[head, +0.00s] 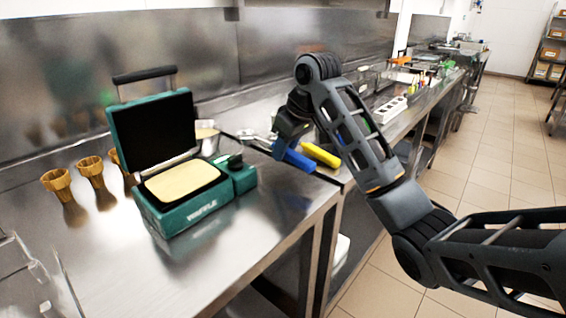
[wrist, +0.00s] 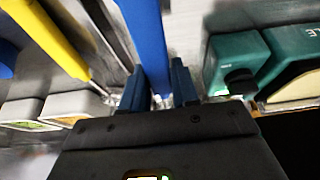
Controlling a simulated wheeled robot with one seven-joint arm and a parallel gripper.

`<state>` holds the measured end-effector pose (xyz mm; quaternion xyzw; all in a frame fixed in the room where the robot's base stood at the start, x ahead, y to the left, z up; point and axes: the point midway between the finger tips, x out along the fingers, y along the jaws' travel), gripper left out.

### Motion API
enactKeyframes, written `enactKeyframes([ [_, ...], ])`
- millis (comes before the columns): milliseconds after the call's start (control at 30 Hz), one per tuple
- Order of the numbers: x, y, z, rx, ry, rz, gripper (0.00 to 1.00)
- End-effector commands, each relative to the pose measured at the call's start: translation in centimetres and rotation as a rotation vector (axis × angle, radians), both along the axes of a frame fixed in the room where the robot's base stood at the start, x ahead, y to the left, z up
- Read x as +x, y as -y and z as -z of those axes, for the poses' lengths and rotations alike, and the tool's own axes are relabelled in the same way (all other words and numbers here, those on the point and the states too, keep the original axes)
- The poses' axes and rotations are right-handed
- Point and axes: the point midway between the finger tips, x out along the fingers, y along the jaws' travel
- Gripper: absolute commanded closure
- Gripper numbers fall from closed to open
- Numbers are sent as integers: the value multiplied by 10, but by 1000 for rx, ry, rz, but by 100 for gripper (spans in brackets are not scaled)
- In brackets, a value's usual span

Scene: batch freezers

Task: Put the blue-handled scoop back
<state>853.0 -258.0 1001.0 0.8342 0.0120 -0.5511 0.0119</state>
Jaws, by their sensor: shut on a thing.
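The blue-handled scoop shows as a blue handle (head: 300,161) over the steel counter, right of the waffle maker. In the wrist view the blue handle (wrist: 147,40) runs between the fingers of my gripper (wrist: 158,82). My gripper, also in the head view (head: 281,148), points down and is shut on this handle. The scoop's bowl is hidden or too blurred to make out. I cannot tell whether the scoop rests on the counter or hangs just above it. A yellow handle (head: 321,154) lies beside it, and also shows in the wrist view (wrist: 45,38).
An open green waffle maker (head: 188,212) stands close to the left of my gripper. A steel wall (head: 180,50) backs the counter. The counter's front left area (head: 130,280) is clear. Pale containers (wrist: 75,106) sit left of my gripper.

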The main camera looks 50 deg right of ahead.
Motion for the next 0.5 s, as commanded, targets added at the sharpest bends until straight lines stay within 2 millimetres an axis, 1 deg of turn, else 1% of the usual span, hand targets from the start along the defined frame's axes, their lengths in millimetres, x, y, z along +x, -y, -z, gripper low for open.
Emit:
enactKeyframes([
  [167, 1, -5, 7, 0, 1, 1, 100],
  [400, 1, -4, 38, 0, -2, 1, 100],
  [500, 1, -5, 43, -1, 0, -1, 100],
])
